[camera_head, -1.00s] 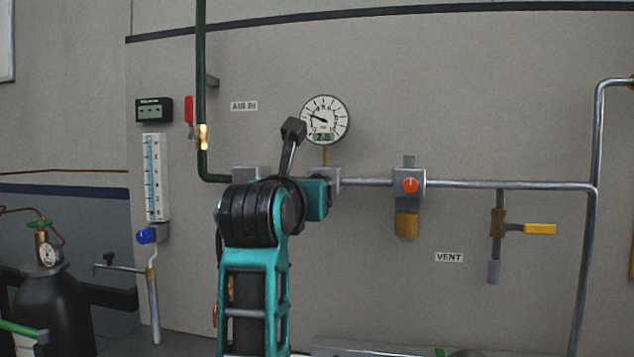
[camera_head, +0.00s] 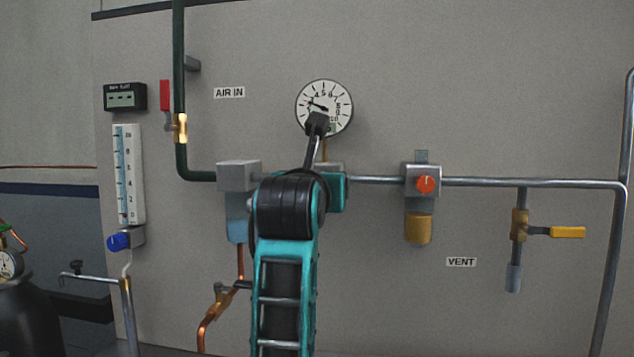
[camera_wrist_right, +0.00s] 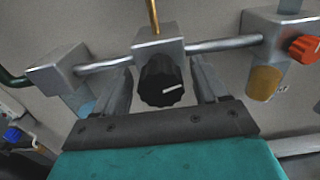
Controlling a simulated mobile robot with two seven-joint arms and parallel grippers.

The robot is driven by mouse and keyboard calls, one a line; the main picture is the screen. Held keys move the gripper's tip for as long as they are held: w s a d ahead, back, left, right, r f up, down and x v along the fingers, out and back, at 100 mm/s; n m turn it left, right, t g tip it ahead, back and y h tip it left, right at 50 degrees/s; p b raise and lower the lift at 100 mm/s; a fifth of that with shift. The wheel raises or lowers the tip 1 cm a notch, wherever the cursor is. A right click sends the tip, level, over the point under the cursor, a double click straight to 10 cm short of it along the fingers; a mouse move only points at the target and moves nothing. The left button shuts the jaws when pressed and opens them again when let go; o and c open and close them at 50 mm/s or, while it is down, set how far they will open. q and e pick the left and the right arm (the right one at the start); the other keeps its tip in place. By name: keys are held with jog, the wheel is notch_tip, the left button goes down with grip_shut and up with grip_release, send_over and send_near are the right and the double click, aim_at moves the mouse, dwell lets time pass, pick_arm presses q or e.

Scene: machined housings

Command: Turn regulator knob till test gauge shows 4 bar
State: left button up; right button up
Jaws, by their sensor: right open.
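The regulator knob (camera_wrist_right: 160,82) is black and ribbed with a white mark, on a grey block (camera_wrist_right: 158,47) in the pipe. In the right wrist view my right gripper (camera_wrist_right: 162,70) is open, one finger on each side of the knob, with gaps visible; contact cannot be seen. In the head view my teal and black right arm hides the knob and the fingers. The round white test gauge (camera_head: 318,92) is above; its needle points up and left, below the 4 mark. My arm partly covers its lower face and digital readout. My left gripper is not in view.
An orange knob on a grey block (camera_head: 425,184) with a brass bowl sits to the right. A yellow-handled vent valve (camera_head: 567,232) is farther right. A red lever (camera_head: 165,95), a blue knob (camera_head: 118,242) and a dark cylinder (camera_head: 40,315) are on the left.

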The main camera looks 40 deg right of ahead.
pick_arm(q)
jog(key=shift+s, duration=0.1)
pick_arm(e)
jog(key=shift+c, duration=0.3)
jog(key=shift+c, duration=0.9)
jog(key=c, duration=0.8)
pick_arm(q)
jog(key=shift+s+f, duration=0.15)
pick_arm(e)
jog(key=shift+o, duration=0.2)
